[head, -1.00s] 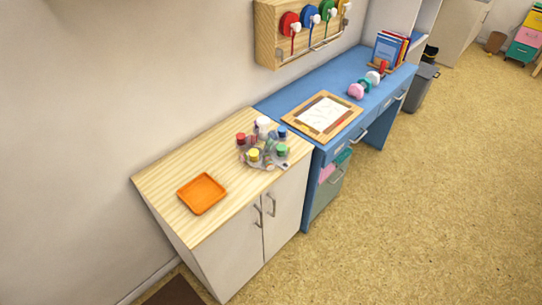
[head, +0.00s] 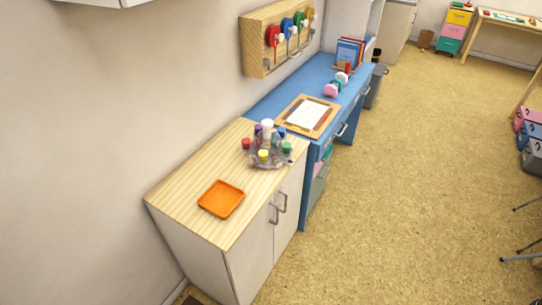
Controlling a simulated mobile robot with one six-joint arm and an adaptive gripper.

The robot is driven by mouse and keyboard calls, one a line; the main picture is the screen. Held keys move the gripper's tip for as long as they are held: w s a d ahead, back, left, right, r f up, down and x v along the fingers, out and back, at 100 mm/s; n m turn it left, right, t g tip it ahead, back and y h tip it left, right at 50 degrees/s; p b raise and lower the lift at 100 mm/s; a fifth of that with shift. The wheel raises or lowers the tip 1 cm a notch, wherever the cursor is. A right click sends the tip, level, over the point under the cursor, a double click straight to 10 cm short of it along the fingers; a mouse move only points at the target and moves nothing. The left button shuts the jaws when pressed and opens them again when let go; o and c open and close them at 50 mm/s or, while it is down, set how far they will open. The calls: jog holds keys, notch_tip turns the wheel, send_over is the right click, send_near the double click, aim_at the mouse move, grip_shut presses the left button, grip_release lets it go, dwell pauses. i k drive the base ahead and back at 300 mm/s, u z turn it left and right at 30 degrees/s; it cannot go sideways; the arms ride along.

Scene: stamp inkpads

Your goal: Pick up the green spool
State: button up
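A wooden rack (head: 256,47) is on the wall above the blue desk, in the upper middle of the head view. It holds a row of coloured spools. The green spool (head: 300,19) is third from the left, between the blue spool (head: 287,26) and the yellow-orange spool (head: 311,14). The red spool (head: 273,36) is at the near end. My gripper is not in view.
A blue desk (head: 272,98) below the rack bears a framed sheet (head: 307,113) and pink and white items. A pale wood cabinet (head: 176,190) holds an orange tray (head: 221,199) and a bottle carousel (head: 268,150).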

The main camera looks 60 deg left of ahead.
aim_at(286, 146)
jog(key=z, duration=0.05)
jog(key=k, duration=0.75)
jog(key=u, duration=2.45)
jog(key=i, duration=1)
